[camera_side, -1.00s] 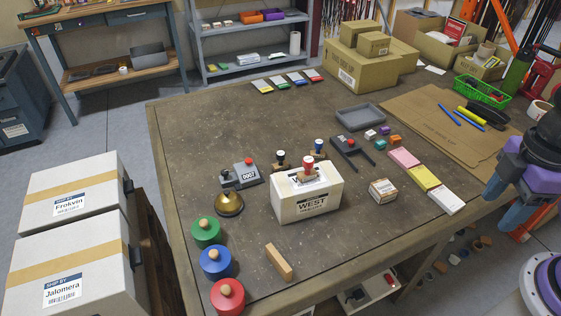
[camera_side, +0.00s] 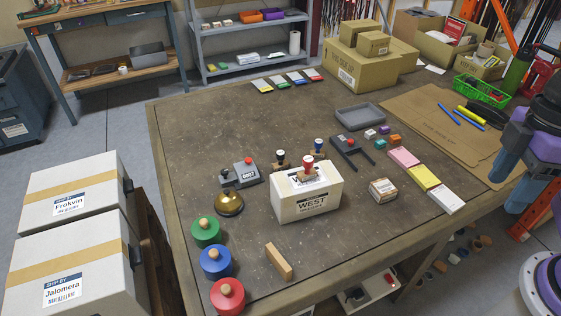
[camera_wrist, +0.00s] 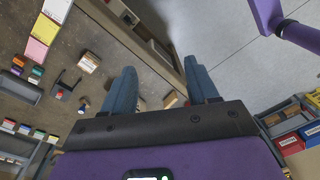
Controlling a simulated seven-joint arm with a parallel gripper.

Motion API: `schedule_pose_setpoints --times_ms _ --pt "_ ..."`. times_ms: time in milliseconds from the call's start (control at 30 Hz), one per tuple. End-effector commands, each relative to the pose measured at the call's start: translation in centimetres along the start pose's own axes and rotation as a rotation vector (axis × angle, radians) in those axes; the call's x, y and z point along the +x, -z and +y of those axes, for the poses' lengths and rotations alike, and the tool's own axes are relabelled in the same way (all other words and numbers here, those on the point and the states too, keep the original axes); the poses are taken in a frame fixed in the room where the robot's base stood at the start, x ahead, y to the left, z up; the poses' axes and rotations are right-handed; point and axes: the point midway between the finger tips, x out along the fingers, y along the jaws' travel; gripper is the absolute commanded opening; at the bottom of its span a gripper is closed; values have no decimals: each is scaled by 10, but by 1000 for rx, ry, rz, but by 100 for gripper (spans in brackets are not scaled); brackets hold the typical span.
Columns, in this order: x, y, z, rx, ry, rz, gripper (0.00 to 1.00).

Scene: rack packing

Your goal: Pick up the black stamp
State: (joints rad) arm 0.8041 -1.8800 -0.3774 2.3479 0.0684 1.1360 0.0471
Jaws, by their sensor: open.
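The black stamp (camera_side: 281,158) has a black knob and stands upright on the table, just behind the white WEST box (camera_side: 305,199), which hides part of it in the side view. A red stamp (camera_side: 308,164) stands on top of that box. A blue stamp (camera_side: 319,147) stands just behind, to the right of the black one. My gripper (camera_side: 515,198) is high at the right edge of the side view, far from the stamps. In the wrist view my gripper (camera_wrist: 162,72) has its two blue fingers wide apart with nothing between them. I cannot make out the black stamp there.
A numbering device (camera_side: 240,175) and a brass bell (camera_side: 229,204) stand left of the black stamp. Green (camera_side: 205,233), blue (camera_side: 216,263) and red (camera_side: 228,296) round pots line the left edge. A grey tray (camera_side: 360,116) lies behind. The table's middle back is clear.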

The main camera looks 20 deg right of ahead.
Motion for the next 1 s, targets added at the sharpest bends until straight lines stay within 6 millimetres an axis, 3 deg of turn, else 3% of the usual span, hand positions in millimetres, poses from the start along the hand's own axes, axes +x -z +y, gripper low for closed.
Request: schedule_pose_setpoints --times_ms 267,567,767,1000 --pt "-1 58 -9 304 175 18 59" --pt "-8 156 -3 771 432 56 59" --pt "-13 224 18 1095 605 85 59" --pt "-19 300 63 1486 823 127 59"
